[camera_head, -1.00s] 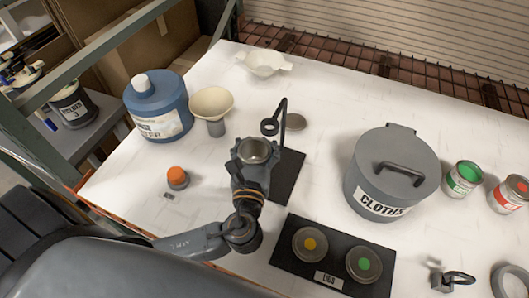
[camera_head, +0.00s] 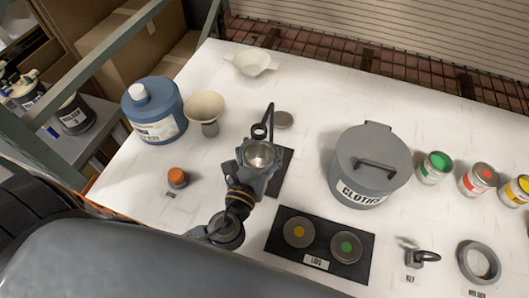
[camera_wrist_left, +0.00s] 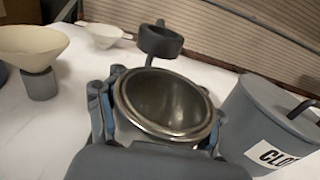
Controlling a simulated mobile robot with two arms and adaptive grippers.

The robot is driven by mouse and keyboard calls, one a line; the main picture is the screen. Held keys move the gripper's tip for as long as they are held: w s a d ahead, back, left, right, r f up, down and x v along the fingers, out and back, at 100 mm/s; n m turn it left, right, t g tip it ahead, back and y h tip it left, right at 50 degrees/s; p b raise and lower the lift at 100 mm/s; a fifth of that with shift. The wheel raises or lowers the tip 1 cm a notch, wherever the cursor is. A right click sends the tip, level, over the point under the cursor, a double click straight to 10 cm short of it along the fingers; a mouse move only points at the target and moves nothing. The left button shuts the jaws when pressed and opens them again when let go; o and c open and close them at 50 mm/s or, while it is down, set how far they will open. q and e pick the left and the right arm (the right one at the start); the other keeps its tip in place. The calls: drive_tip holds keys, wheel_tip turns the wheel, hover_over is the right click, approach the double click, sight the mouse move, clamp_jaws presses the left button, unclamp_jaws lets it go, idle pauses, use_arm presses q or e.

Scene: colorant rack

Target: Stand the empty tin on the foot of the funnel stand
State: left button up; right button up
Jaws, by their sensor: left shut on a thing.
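My left gripper (camera_head: 258,158) is shut on the empty tin (camera_head: 262,153), an open metal can held upright or nearly so; its hollow inside also shows in the left wrist view (camera_wrist_left: 170,100). The funnel stand has a dark post with a ring (camera_head: 259,131) and a flat black foot (camera_head: 284,172). The tin appears over or beside the foot's left part, just in front of the ring in the head view. In the wrist view the ring (camera_wrist_left: 160,41) stands just beyond the tin's rim. The gripper hides part of the foot, and I cannot tell the tin's height above it. My right gripper is out of view.
A cream funnel (camera_head: 204,107) on a grey holder and a blue jug (camera_head: 153,112) stand left. A grey cloths bin (camera_head: 370,165) stands right, with several paint tins beyond. A black lids mat (camera_head: 320,237) lies in front. An orange-topped object (camera_head: 177,177) sits left.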

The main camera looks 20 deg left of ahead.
use_arm(q)
drive_tip(key=w+f+b, duration=0.1)
drive_tip(key=w+a+f+b, duration=0.1)
drive_tip(key=f, duration=0.1)
drive_tip(key=w+f+b, duration=0.1)
drive_tip(key=f, duration=0.1)
drive_tip(key=shift+w+a, duration=0.15)
drive_tip(key=shift+w, duration=0.15)
drive_tip(key=f+b, duration=0.2)
drive_tip(key=b, duration=0.1)
drive_tip(key=f+b, duration=0.1)
drive_tip(key=shift+w+a+f, duration=0.15)
drive_tip(key=shift+w+f, duration=0.1)
drive_tip(key=shift+f, duration=0.15)
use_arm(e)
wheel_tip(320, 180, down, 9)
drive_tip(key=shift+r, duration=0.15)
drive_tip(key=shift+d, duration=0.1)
use_arm(q)
drive_tip(key=shift+f+b, duration=0.2)
drive_tip(key=shift+b, duration=0.1)
drive_tip(key=o, duration=1.4)
drive_tip(key=shift+c, duration=0.2)
drive_tip(key=shift+r, duration=0.1)
